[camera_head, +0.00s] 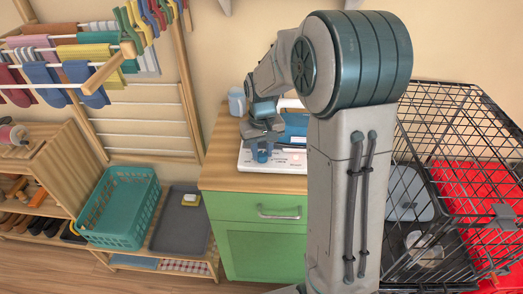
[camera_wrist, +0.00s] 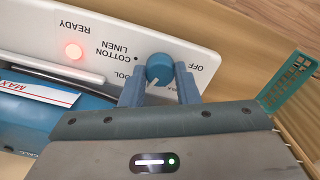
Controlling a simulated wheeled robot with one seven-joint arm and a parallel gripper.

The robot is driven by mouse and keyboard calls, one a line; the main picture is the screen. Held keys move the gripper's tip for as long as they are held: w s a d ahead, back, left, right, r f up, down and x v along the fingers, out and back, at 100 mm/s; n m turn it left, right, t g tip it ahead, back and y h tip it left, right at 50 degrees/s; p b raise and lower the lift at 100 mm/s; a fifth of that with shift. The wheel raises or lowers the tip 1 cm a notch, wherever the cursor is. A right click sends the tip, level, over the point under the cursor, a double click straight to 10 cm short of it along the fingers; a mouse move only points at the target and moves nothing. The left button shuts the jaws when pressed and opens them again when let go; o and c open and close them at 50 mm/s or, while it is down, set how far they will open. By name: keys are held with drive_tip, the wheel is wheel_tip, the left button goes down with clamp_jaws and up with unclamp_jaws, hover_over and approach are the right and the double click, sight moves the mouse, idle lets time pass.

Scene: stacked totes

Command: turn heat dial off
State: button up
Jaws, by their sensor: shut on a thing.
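The heat dial (camera_wrist: 160,68) is a round blue knob on a white panel (camera_wrist: 112,22), seen upside down in the wrist view. My gripper (camera_wrist: 160,78) has one finger on each side of the dial and is shut on it. A white pointer line shows on the dial, towards my gripper. "OFF" is printed to its right, "LINEN" and "COTTON" to its left; another label is partly hidden by a finger. A red light (camera_wrist: 74,51) glows beside "READY". In the head view, my gripper (camera_head: 262,150) points down over the white base (camera_head: 257,166) on the counter.
A blue appliance body (camera_head: 296,124) stands behind the dial, partly hidden by my arm. The wooden counter (camera_head: 225,179) tops a green cabinet (camera_head: 263,251). A teal basket (camera_head: 121,207) stands left, a black wire crate (camera_head: 455,92) right. A pale container (camera_head: 237,101) is at the counter's back.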

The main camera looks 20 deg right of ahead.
drive_tip(key=n, duration=0.3)
drive_tip(key=shift+r+n, duration=0.1)
drive_tip(key=shift+n, duration=0.3)
drive_tip(key=n, duration=0.3)
drive_tip(key=shift+n, duration=0.3)
drive_tip(key=n+p, duration=0.2)
drive_tip(key=n, duration=0.4)
drive_tip(key=n+p, duration=0.2)
drive_tip(key=n, duration=0.3)
drive_tip(key=shift+r+n+p, duration=0.1)
drive_tip(key=shift+n+p, duration=1.1)
drive_tip(key=shift+n, duration=0.7)
drive_tip(key=o, duration=1)
drive_tip(key=shift+f, duration=0.2)
drive_tip(key=shift+r, duration=0.1)
